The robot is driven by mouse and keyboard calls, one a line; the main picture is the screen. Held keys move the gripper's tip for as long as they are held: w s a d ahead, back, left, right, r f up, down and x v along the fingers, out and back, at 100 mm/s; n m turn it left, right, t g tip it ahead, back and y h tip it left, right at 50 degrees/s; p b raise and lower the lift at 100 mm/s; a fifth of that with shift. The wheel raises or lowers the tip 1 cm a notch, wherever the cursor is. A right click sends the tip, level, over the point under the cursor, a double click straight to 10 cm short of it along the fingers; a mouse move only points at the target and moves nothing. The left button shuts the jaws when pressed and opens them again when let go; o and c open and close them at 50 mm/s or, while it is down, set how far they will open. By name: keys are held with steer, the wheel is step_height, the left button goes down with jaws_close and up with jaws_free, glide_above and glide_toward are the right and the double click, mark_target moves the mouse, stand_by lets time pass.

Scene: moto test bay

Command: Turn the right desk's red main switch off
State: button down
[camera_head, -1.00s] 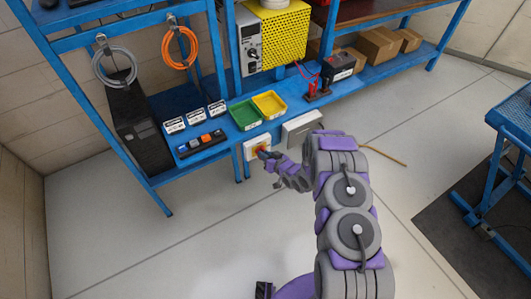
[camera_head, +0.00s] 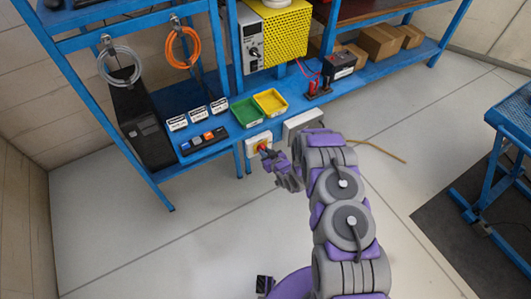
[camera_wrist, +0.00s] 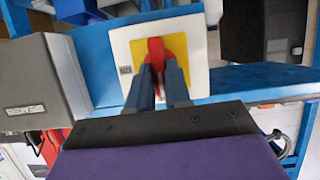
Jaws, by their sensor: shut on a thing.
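The red main switch (camera_wrist: 156,52) sits on a yellow square on a white plate (camera_wrist: 122,46), fixed to the front of the blue desk. In the wrist view my gripper (camera_wrist: 160,72) has its two dark fingers on either side of the red handle, shut on it. The handle stands roughly upright in that picture. In the head view the switch plate (camera_head: 249,146) shows at the desk's front edge, with my gripper (camera_head: 267,151) at it. The fingers partly hide the handle's lower end.
A grey box (camera_head: 302,123) is mounted just right of the switch. A blue bench (camera_head: 510,110) stands at the right. The floor in front is clear.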

steer(key=c, duration=1.1)
jaws_free()
steer(key=shift+o, duration=0.2)
steer(key=p+v, duration=0.2)
steer(key=v, duration=1.5)
steer(key=shift+p, duration=0.35)
steer(key=shift+d, duration=0.2)
